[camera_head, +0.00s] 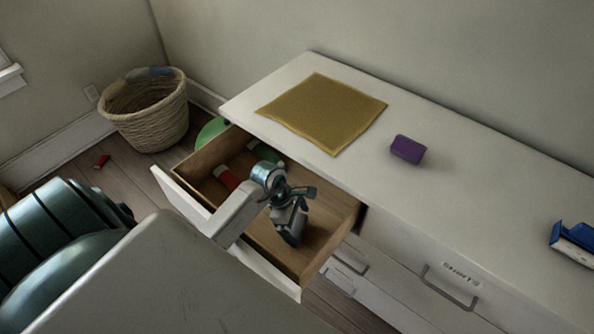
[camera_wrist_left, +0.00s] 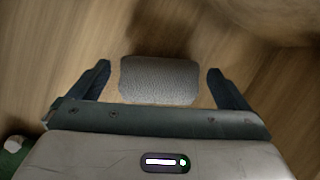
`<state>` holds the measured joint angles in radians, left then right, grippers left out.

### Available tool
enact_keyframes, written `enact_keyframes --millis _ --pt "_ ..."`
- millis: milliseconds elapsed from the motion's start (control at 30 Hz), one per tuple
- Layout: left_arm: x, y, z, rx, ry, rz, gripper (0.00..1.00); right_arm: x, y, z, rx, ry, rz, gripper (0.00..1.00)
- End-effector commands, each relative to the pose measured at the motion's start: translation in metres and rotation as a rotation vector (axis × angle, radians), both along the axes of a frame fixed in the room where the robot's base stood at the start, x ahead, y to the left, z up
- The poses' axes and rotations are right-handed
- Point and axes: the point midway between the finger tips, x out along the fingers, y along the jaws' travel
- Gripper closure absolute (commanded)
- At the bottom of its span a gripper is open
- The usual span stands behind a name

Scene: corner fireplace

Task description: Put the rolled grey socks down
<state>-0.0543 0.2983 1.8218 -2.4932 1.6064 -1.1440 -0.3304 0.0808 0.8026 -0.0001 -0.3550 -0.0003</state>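The rolled grey socks (camera_wrist_left: 158,80) lie on the wooden floor of the open drawer (camera_head: 335,213), seen in the left wrist view. My left gripper (camera_head: 290,228) reaches down into the drawer. In the left wrist view, its two dark fingers (camera_wrist_left: 158,85) stand apart on either side of the socks, with a narrow gap at each side. It is open. In the head view the gripper largely hides the socks. My right gripper is in neither view.
A red roll (camera_head: 227,178) and a green roll (camera_head: 264,152) lie toward the drawer's left end. The dresser top (camera_head: 440,180) bears a mustard cloth (camera_head: 322,110), a purple block (camera_head: 407,149) and a blue-and-white object (camera_head: 573,243). A wicker basket (camera_head: 152,120) stands on the floor.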

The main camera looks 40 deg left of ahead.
Motion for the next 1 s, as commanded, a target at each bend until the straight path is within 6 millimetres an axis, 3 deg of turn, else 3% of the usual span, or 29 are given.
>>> enact_keyframes --millis 300,500,600,1000 --pt "0.0 0.0 0.004 0.0 0.0 0.0 0.02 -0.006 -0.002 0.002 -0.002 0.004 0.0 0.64" --pt "0.0 0.003 0.018 0.003 -0.003 -0.001 0.02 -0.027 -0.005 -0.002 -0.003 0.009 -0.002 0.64" --pt "-0.003 0.011 0.036 0.007 -0.005 -0.003 0.02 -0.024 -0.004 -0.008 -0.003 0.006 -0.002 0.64" --pt "-0.011 0.037 0.108 0.004 -0.003 -0.002 0.02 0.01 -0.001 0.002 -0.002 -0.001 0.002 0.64"
